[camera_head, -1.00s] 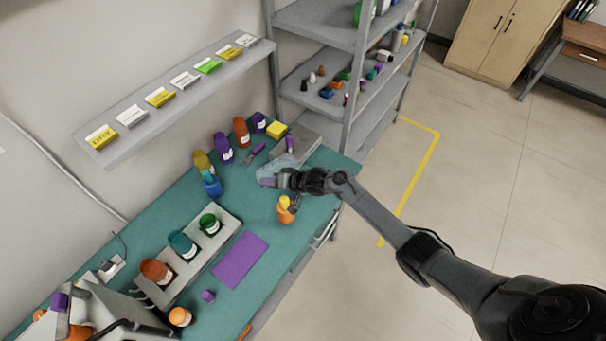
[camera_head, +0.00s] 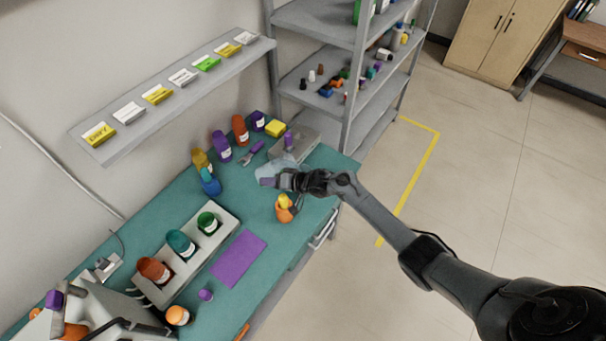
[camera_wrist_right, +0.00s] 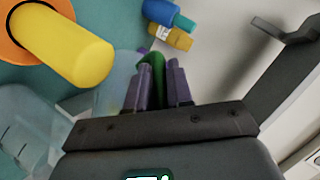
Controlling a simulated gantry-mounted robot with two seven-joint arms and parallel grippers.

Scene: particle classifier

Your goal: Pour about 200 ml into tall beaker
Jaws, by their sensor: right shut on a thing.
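My right gripper (camera_head: 270,182) is over the table's far right part. It is shut, with its purple fingertips (camera_wrist_right: 155,85) around a narrow green part in the right wrist view. A clear, bluish vessel (camera_head: 284,165) is right beside the gripper in the head view. Its see-through wall, with faint marks, shows at the left of the wrist view (camera_wrist_right: 28,125). The green part appears to belong to this vessel; the join is hidden. I cannot tell its fill or which vessel is the tall beaker. My left gripper is not clearly visible.
An orange container with a yellow top (camera_head: 284,207) stands close to the gripper. Blue (camera_head: 210,184) and purple (camera_head: 221,147) bottles stand toward the wall. A grey rack (camera_head: 222,240) holds several bottles beside a purple mat (camera_head: 239,260).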

